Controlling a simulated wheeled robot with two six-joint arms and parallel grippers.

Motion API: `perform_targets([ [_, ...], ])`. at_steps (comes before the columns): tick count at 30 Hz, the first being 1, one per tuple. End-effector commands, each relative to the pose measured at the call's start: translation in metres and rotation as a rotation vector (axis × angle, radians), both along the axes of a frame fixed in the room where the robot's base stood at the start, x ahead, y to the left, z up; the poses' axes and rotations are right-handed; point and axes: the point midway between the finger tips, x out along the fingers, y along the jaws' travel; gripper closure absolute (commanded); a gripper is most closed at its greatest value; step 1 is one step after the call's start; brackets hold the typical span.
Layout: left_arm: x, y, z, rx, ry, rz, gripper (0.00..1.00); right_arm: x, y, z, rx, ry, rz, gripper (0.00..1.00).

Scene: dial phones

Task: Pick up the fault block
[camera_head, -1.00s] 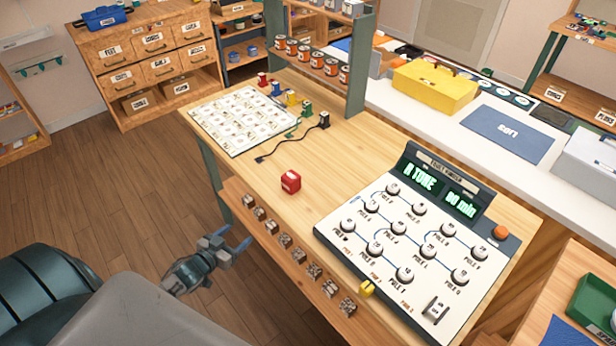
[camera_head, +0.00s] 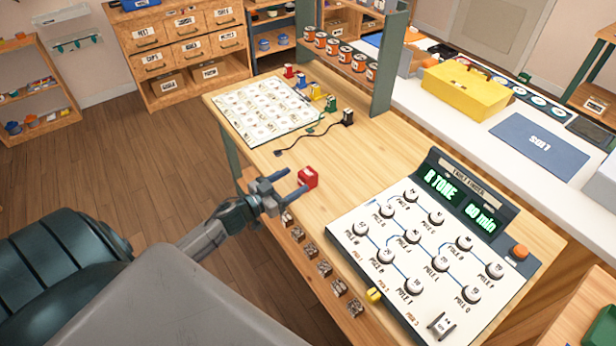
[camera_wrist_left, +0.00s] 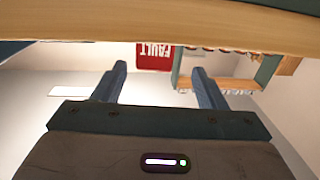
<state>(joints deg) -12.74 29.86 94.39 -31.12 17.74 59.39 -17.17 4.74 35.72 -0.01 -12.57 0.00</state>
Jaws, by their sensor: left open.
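The fault block is a small red block (camera_head: 308,177) standing on the wooden table near its front edge. In the left wrist view it shows as a red face with the word FAULT (camera_wrist_left: 154,57), seen between the fingers and partly cut off by the wooden edge above. My left gripper (camera_head: 294,183) is open, with its fingertips close to the block at the table's edge. In the left wrist view its two fingers (camera_wrist_left: 158,80) stand apart with nothing between them. Whether a fingertip touches the block I cannot tell. My right gripper is not in view.
The fault finder panel (camera_head: 345,215) with white knobs covers the table's right part. A white chart sheet (camera_head: 262,110) lies at the far left end, beside small coloured blocks and a black cable (camera_head: 308,136). A lower shelf with small blocks (camera_head: 325,268) runs along the front edge.

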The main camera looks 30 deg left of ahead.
Motion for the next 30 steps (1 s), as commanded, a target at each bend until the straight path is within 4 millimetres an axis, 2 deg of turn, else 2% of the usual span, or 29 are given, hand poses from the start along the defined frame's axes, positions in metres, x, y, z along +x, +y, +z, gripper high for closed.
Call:
perform_targets([
  [5,0.012,-0.007,0.005,-0.003,-0.002,0.001,0.35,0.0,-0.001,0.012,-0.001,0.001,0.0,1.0],
  [9,0.032,-0.018,0.007,-0.004,-0.002,0.002,0.35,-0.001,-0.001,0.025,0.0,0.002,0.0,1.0],
  [12,0.042,-0.02,0.003,-0.002,-0.002,0.001,0.35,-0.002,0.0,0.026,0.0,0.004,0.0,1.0],
  [22,0.048,-0.022,0.001,0.0,0.0,0.0,0.35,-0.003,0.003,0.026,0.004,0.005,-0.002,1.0],
  [27,0.048,-0.022,0.001,0.0,-0.001,0.0,0.68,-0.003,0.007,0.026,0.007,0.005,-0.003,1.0],
  [30,0.048,-0.022,0.001,0.0,0.0,0.0,0.84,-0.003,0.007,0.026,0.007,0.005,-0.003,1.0],
])
